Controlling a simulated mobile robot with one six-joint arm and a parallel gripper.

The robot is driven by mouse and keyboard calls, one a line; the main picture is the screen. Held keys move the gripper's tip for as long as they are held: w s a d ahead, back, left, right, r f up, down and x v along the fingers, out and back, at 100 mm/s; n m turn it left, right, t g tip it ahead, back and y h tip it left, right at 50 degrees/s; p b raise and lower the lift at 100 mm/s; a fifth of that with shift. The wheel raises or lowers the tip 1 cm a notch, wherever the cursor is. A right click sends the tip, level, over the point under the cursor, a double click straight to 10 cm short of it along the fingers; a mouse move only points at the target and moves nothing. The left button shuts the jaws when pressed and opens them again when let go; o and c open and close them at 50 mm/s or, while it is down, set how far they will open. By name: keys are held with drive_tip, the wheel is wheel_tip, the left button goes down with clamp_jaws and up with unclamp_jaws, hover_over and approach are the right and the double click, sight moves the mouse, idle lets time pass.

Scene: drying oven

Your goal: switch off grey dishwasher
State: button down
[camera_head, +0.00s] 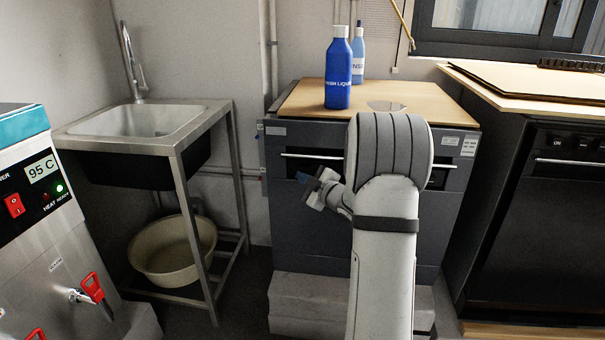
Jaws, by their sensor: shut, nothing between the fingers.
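The grey dishwasher (305,225) stands in the middle of the camera_head view, under a wooden top. A silver handle bar (310,156) runs across its upper front, with small labels on the panel above. My arm rises in front and hides the middle and right of its front, including part of the panel. My gripper (304,179) is shut and empty, pointing left and up, in front of the dishwasher just below the handle bar. I cannot tell whether it touches the front. No power switch on the dishwasher can be made out.
A blue bottle (338,72) and a lighter blue bottle (358,55) stand on the wooden top. A black appliance (545,215) is at right. A sink (150,120) with a basin (172,262) below is at left. A boiler (40,240) with a red switch stands at far left.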

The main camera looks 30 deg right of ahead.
drive_tip(key=shift+w, duration=0.1)
idle(0.6)
drive_tip(key=shift+w+d, duration=0.25)
drive_tip(key=shift+w, duration=0.1)
drive_tip(key=shift+s+a, duration=0.1)
drive_tip(key=shift+s, duration=0.05)
drive_tip(key=shift+s+a+b, duration=0.15)
drive_tip(key=shift+s+b, duration=0.1)
drive_tip(key=shift+b, duration=0.05)
drive_tip(key=s+a+b, duration=0.2)
drive_tip(key=s+a, duration=0.1)
drive_tip(key=s, duration=0.2)
drive_tip(key=shift+a, duration=0.2)
idle(0.4)
idle(0.3)
